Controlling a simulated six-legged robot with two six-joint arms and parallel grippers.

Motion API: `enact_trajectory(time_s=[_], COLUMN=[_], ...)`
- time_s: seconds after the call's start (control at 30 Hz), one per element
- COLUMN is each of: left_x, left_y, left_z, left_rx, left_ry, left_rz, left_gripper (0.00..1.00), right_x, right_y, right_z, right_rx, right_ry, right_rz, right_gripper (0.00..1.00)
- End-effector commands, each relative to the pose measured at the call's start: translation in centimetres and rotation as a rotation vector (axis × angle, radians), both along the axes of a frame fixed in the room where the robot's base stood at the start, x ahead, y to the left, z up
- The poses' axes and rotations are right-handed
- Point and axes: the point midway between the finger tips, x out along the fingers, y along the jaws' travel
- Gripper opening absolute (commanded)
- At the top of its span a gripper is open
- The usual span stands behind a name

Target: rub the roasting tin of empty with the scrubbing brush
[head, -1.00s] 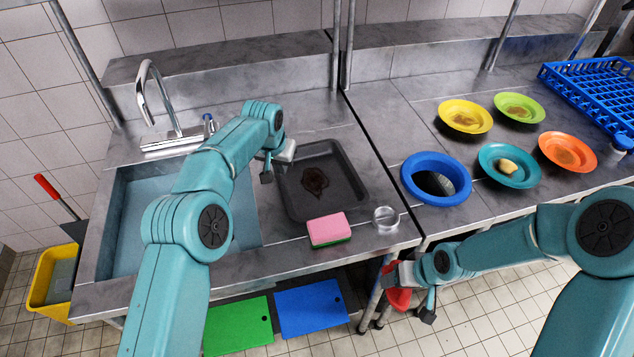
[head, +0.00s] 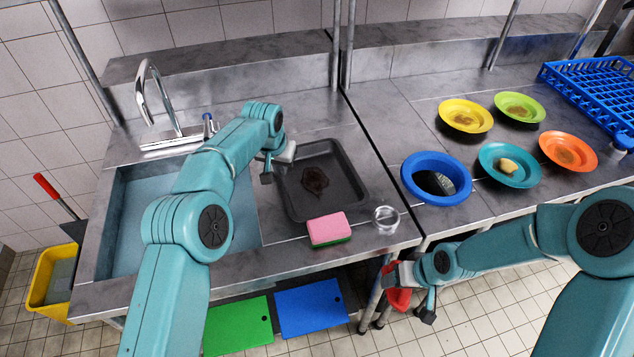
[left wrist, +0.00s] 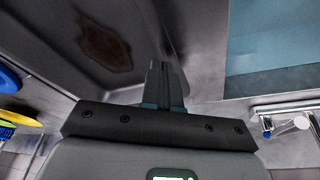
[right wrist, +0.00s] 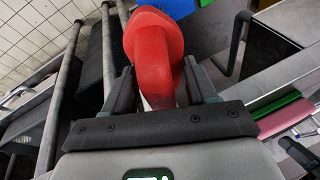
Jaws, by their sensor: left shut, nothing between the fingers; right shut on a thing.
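The dark grey roasting tin (head: 347,193) lies on the steel counter right of the sink, with a brown burnt patch (head: 315,180) on its floor. The patch also shows in the left wrist view (left wrist: 103,42). My left gripper (head: 277,170) is shut and empty at the tin's left edge; its closed fingers (left wrist: 163,85) show beside the tin wall in the left wrist view. My right gripper (head: 412,298) is shut on a red object, apparently the scrubbing brush (right wrist: 153,45), in front of and below the counter edge. Its bristles cannot be made out.
A pink and green sponge (head: 328,228) and a small clear glass (head: 386,218) stand by the tin's front edge. The sink (head: 135,215) is at the left.

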Motion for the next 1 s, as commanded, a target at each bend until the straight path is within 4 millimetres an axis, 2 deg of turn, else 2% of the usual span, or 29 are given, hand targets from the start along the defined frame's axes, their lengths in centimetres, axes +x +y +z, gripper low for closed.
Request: enact_trajectory(time_s=[0.17, 0.33, 1.0], left_x=[0.0, 0.0, 0.0], left_y=[0.0, 0.0, 0.0], left_z=[-0.5, 0.0, 5.7], left_rx=[0.0, 0.0, 0.0], left_ry=[0.0, 0.0, 0.001], left_rz=[0.0, 0.0, 0.0], left_gripper=[0.0, 0.0, 0.0], right_x=[0.0, 0.0, 0.0], right_y=[0.0, 0.0, 0.0], right_z=[-0.3, 0.1, 5.2], right_rx=[0.0, 0.0, 0.0], right_ry=[-0.001, -0.001, 0.0], right_rz=[0.0, 0.0, 0.0], right_gripper=[0.32, 0.32, 0.32])
